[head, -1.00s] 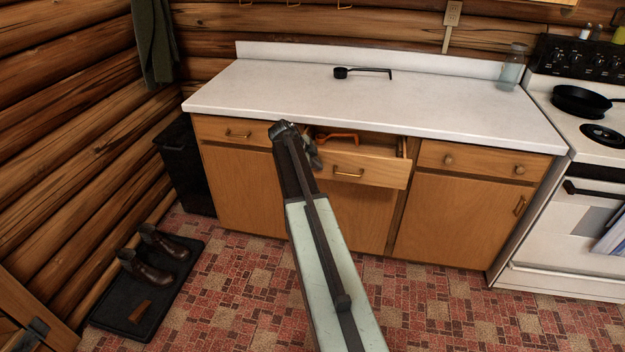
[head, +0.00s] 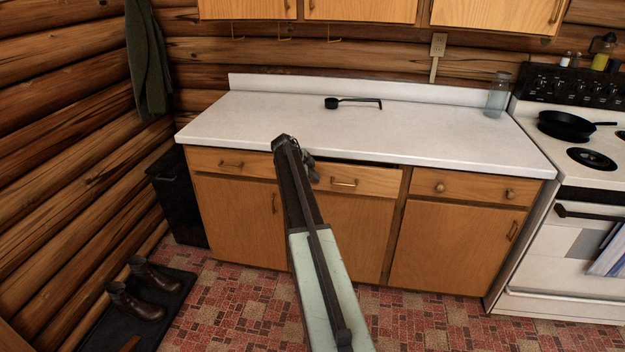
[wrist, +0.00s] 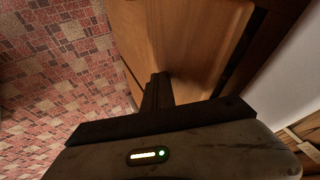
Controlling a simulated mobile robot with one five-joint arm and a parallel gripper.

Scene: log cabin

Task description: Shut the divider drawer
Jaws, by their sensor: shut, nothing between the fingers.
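The divider drawer (head: 358,181) is the middle drawer under the white counter in the head view, with a brass pull (head: 343,183). Its front is almost flush with the drawers on either side, and a thin dark gap shows along its top edge. My gripper (head: 311,172) is at the left part of the drawer front, partly hidden by my own arm. In the wrist view my shut fingers (wrist: 158,92) point at a wooden front (wrist: 190,40). I cannot tell whether they touch it. The drawer's inside is hidden.
The counter (head: 290,120) above holds a black ladle-like utensil (head: 352,103) and a glass jar (head: 497,95). A stove (head: 580,210) with a pan stands at the right. A black bin (head: 178,195) and boots (head: 140,290) are at the left. The tiled floor (head: 420,320) in front is clear.

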